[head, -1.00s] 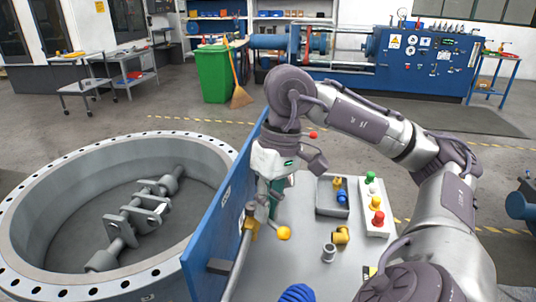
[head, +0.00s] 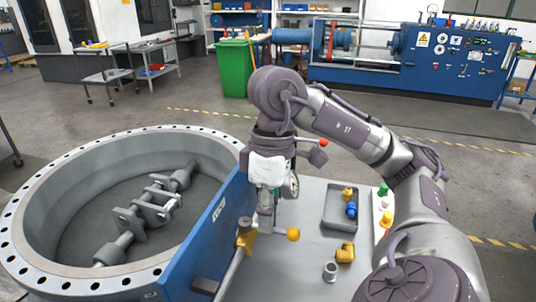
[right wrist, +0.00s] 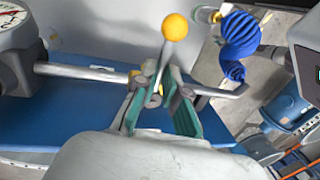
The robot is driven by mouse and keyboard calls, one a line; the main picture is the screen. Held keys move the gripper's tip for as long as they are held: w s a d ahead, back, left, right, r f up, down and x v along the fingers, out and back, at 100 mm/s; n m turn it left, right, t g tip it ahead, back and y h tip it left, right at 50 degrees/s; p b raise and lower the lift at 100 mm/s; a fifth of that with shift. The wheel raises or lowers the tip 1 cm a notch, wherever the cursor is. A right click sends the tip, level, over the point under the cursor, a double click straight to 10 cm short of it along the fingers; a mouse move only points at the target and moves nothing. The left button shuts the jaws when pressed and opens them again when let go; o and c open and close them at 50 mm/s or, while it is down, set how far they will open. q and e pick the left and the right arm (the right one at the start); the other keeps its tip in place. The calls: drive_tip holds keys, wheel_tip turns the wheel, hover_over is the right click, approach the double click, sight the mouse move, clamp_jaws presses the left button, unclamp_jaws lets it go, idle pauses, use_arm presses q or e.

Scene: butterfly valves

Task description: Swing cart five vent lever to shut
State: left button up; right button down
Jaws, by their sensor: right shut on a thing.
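The vent lever ends in a yellow ball knob (head: 293,234), which sticks out to the right of a brass valve body (head: 246,240) on the pipe beside the cart's blue panel (head: 212,232). My right gripper (head: 265,222) is over the lever, between valve and knob. In the right wrist view, my green-padded fingers (right wrist: 160,105) are shut on the lever's stem, and the yellow knob (right wrist: 175,26) stands clear beyond the fingertips. The grey pipe (right wrist: 85,71) runs across behind them. The valve body is mostly hidden there. No cart number is readable. My left gripper is out of view.
A large grey flanged ring (head: 40,172) stands left of the panel. On the cart top are a grey tray (head: 335,222) with fittings, a brass elbow (head: 345,253) and a grey cup (head: 330,271). A dial gauge (right wrist: 14,28) and a blue ribbed hose (right wrist: 238,45) flank the wrist view.

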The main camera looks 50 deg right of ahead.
idle(0.4)
drive_tip(key=c, duration=1.2)
unclamp_jaws()
drive_tip(key=shift+w, duration=0.1)
drive_tip(key=shift+w+d+r, duration=0.15)
drive_tip(key=shift+d+r, duration=0.2)
drive_tip(key=shift+r, duration=1.6)
drive_tip(key=shift+w+d+r, duration=0.15)
drive_tip(key=shift+d+r, duration=0.2)
drive_tip(key=shift+r, duration=1.6)
drive_tip(key=shift+w+d+r, duration=0.15)
drive_tip(key=shift+d+r, duration=0.2)
drive_tip(key=shift+r, duration=1.6)
